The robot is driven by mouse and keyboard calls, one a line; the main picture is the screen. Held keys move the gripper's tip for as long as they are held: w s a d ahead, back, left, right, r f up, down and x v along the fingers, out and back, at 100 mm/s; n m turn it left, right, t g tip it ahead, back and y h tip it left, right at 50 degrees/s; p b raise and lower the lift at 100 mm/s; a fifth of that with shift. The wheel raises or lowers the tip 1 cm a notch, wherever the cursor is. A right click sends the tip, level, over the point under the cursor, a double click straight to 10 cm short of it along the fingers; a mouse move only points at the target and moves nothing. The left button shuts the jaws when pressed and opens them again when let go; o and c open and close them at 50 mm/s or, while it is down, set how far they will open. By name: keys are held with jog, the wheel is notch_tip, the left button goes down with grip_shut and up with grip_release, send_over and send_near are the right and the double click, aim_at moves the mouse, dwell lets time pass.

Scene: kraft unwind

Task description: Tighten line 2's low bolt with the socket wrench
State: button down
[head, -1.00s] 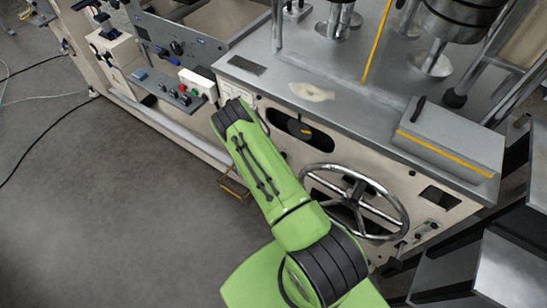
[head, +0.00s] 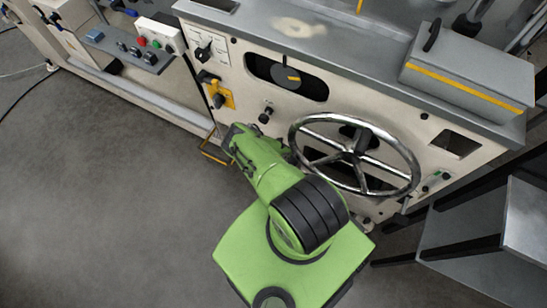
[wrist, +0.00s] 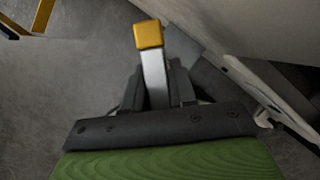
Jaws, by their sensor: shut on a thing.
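My gripper (wrist: 157,85) is shut on a pale metal bar with an orange end block (wrist: 149,34), seen in the wrist view. This looks like the socket wrench, but its socket cannot be made out. The bar points away from the gripper, with its orange end over the grey floor beside the machine's pale side. In the head view my green arm reaches low along the machine front, left of the handwheel, and the held tool is hidden there. I cannot pick out line 2's low bolt in either view.
A chrome handwheel (head: 357,152) stands out from the machine front, right of my arm. A yellow plate (head: 221,95) with a dark handle is above. A yellow floor-level bracket (head: 215,151) is near the arm's end. The floor at left (head: 95,200) is clear.

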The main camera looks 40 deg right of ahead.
jog(key=shift+f+b, duration=2.2)
jog(key=shift+f, duration=0.3)
jog(key=shift+r, duration=0.15)
jog(key=shift+w+f+b, duration=0.1)
jog(key=shift+f+b, duration=0.75)
jog(key=shift+b, duration=0.15)
dwell(0.4)
